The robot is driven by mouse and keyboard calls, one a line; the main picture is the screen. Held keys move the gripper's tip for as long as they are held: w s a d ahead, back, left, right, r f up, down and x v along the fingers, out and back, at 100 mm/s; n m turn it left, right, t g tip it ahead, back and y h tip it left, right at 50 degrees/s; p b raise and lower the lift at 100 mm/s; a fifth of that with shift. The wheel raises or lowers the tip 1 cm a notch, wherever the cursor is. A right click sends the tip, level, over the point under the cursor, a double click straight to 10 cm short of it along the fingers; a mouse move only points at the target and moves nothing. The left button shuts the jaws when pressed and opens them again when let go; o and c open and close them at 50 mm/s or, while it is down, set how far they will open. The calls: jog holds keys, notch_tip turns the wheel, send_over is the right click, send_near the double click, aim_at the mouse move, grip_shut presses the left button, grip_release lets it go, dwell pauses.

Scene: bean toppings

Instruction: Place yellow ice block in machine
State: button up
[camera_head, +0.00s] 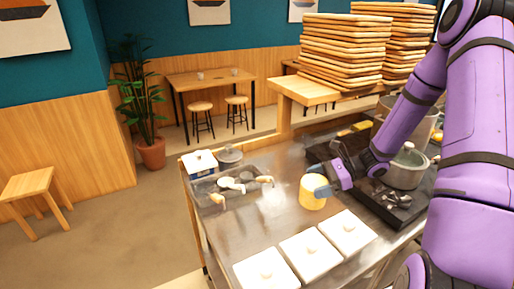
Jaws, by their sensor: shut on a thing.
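The yellow ice block (311,194) is a pale yellow, rounded block near the middle of the steel counter (268,222). My gripper (322,190) is shut on it from the right side. No machine can be made out with certainty in this view.
White lidded containers (310,253) line the counter's front edge. A dark tray with utensils (236,187) and a small box (200,163) are at the left. A pot (405,169) stands at the right, near stacked wooden trays (343,52). Bare counter lies left of the block.

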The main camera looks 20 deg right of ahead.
notch_tip(320, 180, up, 7)
jog(key=shift+r, duration=0.15)
jog(key=w+a+m+t+h, duration=0.3)
jog(key=w+m+t+h, duration=0.1)
jog(key=w, duration=0.4)
jog(key=w+a+r+m+t+h, duration=0.1)
jog(key=w+a+m+t+h, duration=0.2)
jog(key=w+m+t+h, duration=0.2)
jog(key=shift+w+a+m, duration=0.25)
jog(key=shift+w+m, duration=0.95)
jog(key=shift+w, duration=0.8)
jog(key=shift+r, duration=0.1)
